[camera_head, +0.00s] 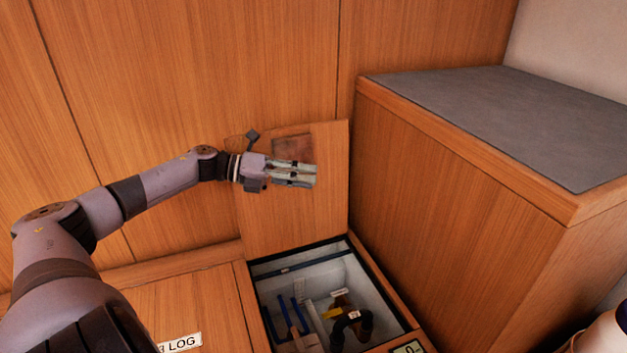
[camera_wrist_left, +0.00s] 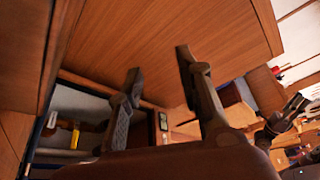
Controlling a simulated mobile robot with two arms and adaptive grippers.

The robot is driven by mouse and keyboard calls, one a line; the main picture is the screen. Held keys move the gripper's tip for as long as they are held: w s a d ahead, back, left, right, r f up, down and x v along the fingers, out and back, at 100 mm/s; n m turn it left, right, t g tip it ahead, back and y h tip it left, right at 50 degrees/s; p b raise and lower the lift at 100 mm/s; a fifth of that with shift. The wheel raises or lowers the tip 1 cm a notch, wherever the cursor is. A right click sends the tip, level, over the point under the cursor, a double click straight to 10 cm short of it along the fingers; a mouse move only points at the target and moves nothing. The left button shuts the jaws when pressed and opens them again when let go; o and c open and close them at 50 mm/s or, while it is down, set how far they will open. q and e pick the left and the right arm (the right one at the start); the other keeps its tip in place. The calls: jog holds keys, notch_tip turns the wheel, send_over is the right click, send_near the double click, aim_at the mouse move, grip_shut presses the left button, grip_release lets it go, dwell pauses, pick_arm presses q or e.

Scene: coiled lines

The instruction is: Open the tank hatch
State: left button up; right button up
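The tank hatch lid (camera_head: 332,205) is a wooden panel with a dark brown patch near its top. It stands raised, close to upright, against the wooden wall behind the opening. The tank opening (camera_head: 262,270) is uncovered and shows a pale interior; it also shows at the lower left of the left wrist view (camera_wrist_left: 80,103). My left gripper (camera_head: 316,175) is in front of the lid's upper part. Its fingers are apart with nothing between them in the left wrist view (camera_wrist_left: 157,62). Contact with the lid cannot be told. My right gripper (camera_wrist_left: 297,103) appears small at the right of that view.
Inside the tank lie blue strips (camera_head: 299,312), a dark curved hose (camera_head: 340,328) and tagged parts. A wooden block with a grey top (camera_head: 500,110) stands right of the opening. A panel with a "LOG" label (camera_head: 180,343) lies to the left. A small display (camera_head: 408,348) sits at the front.

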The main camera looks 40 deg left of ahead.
pick_arm(q)
jog(key=v, duration=0.9)
jog(key=shift+s, duration=0.2)
jog(key=shift+a, duration=0.15)
jog(key=shift+c, duration=0.2)
